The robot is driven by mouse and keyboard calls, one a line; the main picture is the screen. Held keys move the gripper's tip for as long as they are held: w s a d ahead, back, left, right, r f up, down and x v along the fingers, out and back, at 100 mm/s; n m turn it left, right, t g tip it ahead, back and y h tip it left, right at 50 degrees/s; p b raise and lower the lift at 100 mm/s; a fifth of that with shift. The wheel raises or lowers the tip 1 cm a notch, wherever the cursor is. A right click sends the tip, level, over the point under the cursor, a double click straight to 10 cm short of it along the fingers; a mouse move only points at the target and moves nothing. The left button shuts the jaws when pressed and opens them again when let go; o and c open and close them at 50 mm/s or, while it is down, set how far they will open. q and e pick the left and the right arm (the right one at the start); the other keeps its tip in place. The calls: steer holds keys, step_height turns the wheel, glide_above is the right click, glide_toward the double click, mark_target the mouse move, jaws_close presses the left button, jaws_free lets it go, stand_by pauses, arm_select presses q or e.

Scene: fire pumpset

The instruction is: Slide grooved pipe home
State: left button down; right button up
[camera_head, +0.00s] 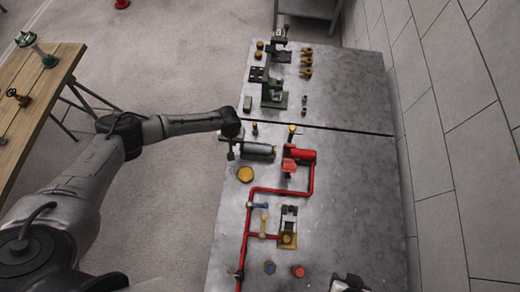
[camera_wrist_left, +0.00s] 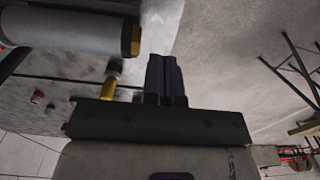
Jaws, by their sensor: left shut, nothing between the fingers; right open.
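A grey grooved pipe (camera_head: 259,150) lies across the left part of the metal bench in the head view, its right end pointing toward the red pipe piece (camera_head: 301,155) with a small gap between them. In the left wrist view the pipe (camera_wrist_left: 65,30) is large at upper left, with a copper-coloured band at its near end. My left gripper (camera_head: 232,154) is at the pipe's left end; its dark fingers (camera_wrist_left: 165,72) are together, empty and beside the pipe. My right gripper (camera_head: 348,283) shows partly at the bottom edge, open; most of it is cut off.
A red pipe run (camera_head: 247,225) with small valves crosses the near bench. A yellow disc (camera_head: 245,174) lies below the pipe. A green vise-like fixture (camera_head: 273,97) and small brass fittings (camera_head: 306,66) stand on the far bench. The bench's right side is clear. A wooden table (camera_head: 42,88) stands left.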

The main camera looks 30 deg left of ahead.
mark_target(249, 146)
arm_select(q)
steer(key=shift+f, duration=0.35)
stand_by(0.6)
steer(key=shift+f+b, duration=0.8)
steer(key=shift+f, duration=0.25)
steer(key=shift+f, duration=0.3)
steer(key=shift+w+d, duration=0.25)
steer(key=shift+d, duration=0.3)
stand_by(0.3)
steer(key=shift+w+d, duration=0.1)
steer(key=shift+d, duration=0.2)
steer(key=shift+w+d, duration=0.15)
steer(key=shift+d, duration=0.3)
steer(key=shift+w+d, duration=0.2)
steer(key=shift+d, duration=0.3)
steer(key=shift+w+d, duration=0.2)
steer(key=shift+d, duration=0.25)
stand_by(1.3)
steer(key=shift+d, duration=0.15)
steer(key=shift+w+d, duration=0.2)
steer(key=shift+d, duration=0.25)
stand_by(0.7)
